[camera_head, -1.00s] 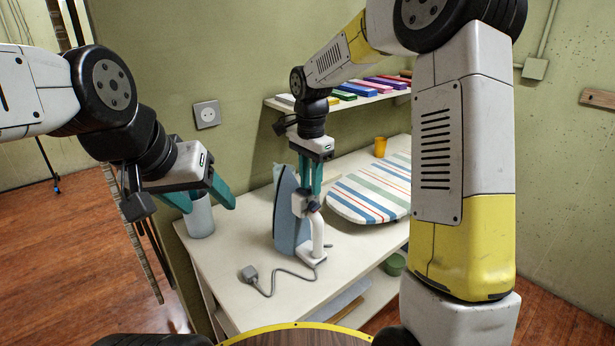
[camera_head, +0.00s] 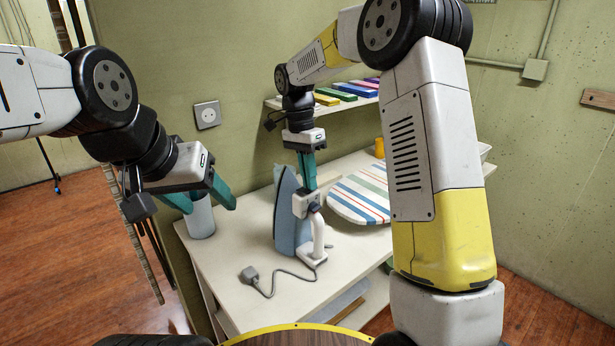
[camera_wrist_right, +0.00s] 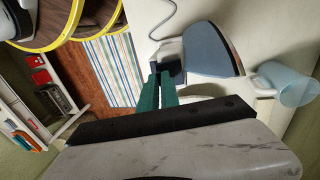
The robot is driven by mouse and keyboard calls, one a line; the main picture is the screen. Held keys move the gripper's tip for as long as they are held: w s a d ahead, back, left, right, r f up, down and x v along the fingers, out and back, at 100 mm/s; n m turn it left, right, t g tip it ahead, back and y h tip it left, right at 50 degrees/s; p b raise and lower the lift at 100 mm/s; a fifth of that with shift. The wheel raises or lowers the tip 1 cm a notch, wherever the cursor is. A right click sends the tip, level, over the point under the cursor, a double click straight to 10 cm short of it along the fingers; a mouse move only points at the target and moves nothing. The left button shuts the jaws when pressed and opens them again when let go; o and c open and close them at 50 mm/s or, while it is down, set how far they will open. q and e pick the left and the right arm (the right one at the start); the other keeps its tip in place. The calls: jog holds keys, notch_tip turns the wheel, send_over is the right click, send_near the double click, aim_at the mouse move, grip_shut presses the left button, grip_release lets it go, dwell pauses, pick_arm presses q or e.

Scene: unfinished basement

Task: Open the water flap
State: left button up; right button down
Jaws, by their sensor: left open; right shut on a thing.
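The iron (camera_head: 287,222) stands upright on its heel on the white table, its blue-grey soleplate facing left and its white handle (camera_head: 319,238) to the right. My right gripper (camera_head: 305,188) points down at the iron's upper front and is shut on a small part there, which seems to be the water flap; the fingers largely hide it. In the right wrist view, the green fingers (camera_wrist_right: 158,90) meet at a dark part beside the soleplate (camera_wrist_right: 213,50). How far the flap is open cannot be told.
The iron's cord and plug (camera_head: 250,274) lie in front. A striped ironing board (camera_head: 352,204) lies to the right, an orange cup (camera_head: 379,147) behind it. A wall shelf (camera_head: 330,103) holds coloured items.

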jog(key=shift+w+a+r+g+h, duration=0.2)
jog(key=shift+w+a+g+h, duration=0.15)
jog(key=shift+g+h, duration=0.45)
jog(key=shift+w+a+r+g+h, duration=0.25)
jog(key=shift+w+g+h, duration=0.25)
jog(key=shift+g, duration=0.5)
jog(key=shift+s, duration=0.1)
jog(key=c, duration=1.6)
grip_release()
jog(key=shift+r, duration=0.35)
jog(key=r, duration=0.3)
jog(key=shift+s, duration=0.3)
jog(key=s, duration=1)
jog(key=s+r, duration=0.1)
jog(key=s, duration=0.4)
jog(key=shift+s+a+r, duration=0.1)
jog(key=shift+s+a, duration=0.1)
jog(key=shift+a, duration=0.2)
